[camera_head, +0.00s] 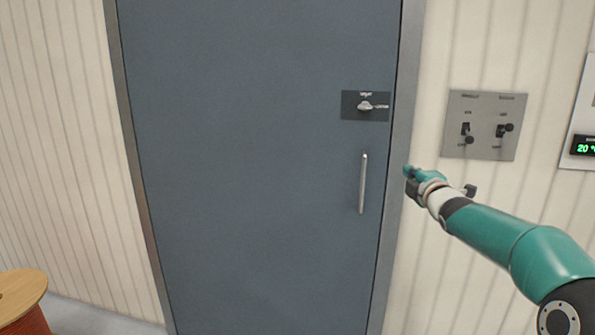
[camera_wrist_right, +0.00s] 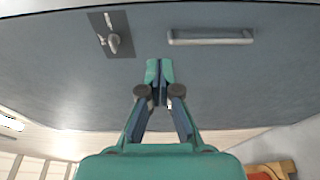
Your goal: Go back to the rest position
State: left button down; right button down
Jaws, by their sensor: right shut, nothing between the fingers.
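My right gripper (camera_head: 408,172) is in front of the right edge of the grey-blue door (camera_head: 250,150), just right of the vertical door handle (camera_head: 363,184). In the right wrist view my right gripper (camera_wrist_right: 159,72) has its fingers together with nothing between them. It points at the door (camera_wrist_right: 220,85), apart from the handle (camera_wrist_right: 210,36) and the latch (camera_wrist_right: 113,42). In the head view the latch (camera_head: 367,106) sits on a dark plate above the handle. The door looks closed. My left gripper is not in view.
A switch panel (camera_head: 484,125) with two switches is on the wall right of the door, above my right arm. A display (camera_head: 584,146) with green digits is at the right edge. A cable reel (camera_head: 22,296) stands at the lower left. The floor shows little.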

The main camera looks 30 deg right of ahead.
jog(key=w+a+f+n+g+y+p, duration=0.15)
jog(key=w+a+f+y+p, duration=0.35)
jog(key=w+a+f, duration=0.85)
jog(key=s+a+f+g+y, duration=0.3)
jog(key=a+f+y, duration=0.3)
jog(key=a+f, duration=1.35)
jog(key=s+a+f+m+g+y+p, duration=0.25)
jog(key=s+a+f+m+g, duration=0.3)
jog(key=s+a+f, duration=0.85)
jog(key=s+a+f+m+g, duration=0.1)
jog(key=s+a+m+g, duration=0.1)
jog(key=s+m, duration=0.3)
jog(key=s+a+f+m+g, duration=0.2)
jog(key=s+a+m, duration=0.2)
jog(key=s, duration=0.9)
jog(key=shift+m+g+p, duration=0.3)
jog(key=shift+m, duration=0.1)
